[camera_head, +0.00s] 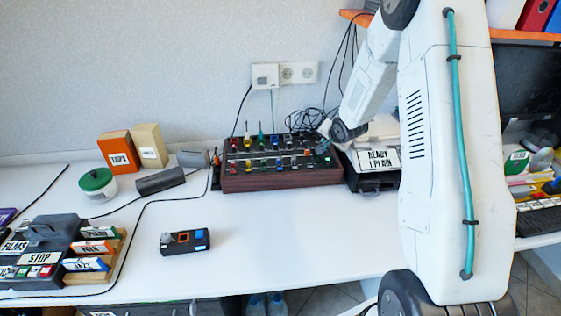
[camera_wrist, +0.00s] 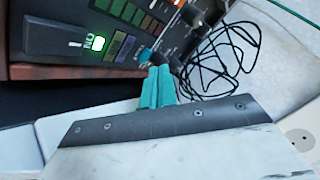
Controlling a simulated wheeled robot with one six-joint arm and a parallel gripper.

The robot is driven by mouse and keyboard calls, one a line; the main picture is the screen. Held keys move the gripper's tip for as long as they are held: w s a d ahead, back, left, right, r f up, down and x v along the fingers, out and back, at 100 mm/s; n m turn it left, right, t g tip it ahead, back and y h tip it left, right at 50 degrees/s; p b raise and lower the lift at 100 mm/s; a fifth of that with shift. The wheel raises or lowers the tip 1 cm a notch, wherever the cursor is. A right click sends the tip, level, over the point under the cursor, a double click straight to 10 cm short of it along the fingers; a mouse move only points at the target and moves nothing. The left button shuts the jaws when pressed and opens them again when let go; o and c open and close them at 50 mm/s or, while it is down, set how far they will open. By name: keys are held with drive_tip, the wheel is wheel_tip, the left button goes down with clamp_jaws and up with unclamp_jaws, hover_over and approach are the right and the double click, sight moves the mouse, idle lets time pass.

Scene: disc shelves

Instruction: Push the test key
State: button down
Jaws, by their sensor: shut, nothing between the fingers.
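My gripper (camera_wrist: 158,72) is shut and empty, its teal fingers together in the wrist view. The fingertips are at the edge of a dark control panel (camera_wrist: 70,80) with a wooden side, right beside a small blue key or knob (camera_wrist: 146,54). I cannot tell whether they touch it. In the head view the gripper (camera_head: 324,128) is at the right end of the same panel (camera_head: 280,180), partly hidden by my wrist. No label reading "test" is legible, so I cannot tell which key is the test key.
A small black key box (camera_head: 185,242) sits at the front of the white table (camera_head: 290,235). A disc rack (camera_head: 60,250) stands at the left.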

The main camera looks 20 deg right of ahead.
drive_tip(key=shift+a, duration=0.1)
drive_tip(key=shift+r, duration=3.05)
drive_tip(key=s+a+r+n+g+h, duration=0.1)
drive_tip(key=s+a+r+n+g, duration=0.1)
drive_tip(key=s+a+r, duration=0.5)
drive_tip(key=s+a+r+n+g, duration=0.2)
drive_tip(key=s+a+r, duration=0.1)
drive_tip(key=s+r, duration=0.7)
drive_tip(key=s+a+r+n+g+y, duration=0.1)
drive_tip(key=s+a+n, duration=0.2)
drive_tip(key=s, duration=1)
drive_tip(key=s+a+n+g+y, duration=0.1)
drive_tip(key=s+a+n+g, duration=0.1)
drive_tip(key=s+a, duration=0.6)
drive_tip(key=s+n, duration=0.1)
drive_tip(key=s, duration=0.4)
drive_tip(key=shift+a+r+n, duration=0.25)
drive_tip(key=shift+r+n, duration=0.05)
drive_tip(key=shift+r, duration=0.1)
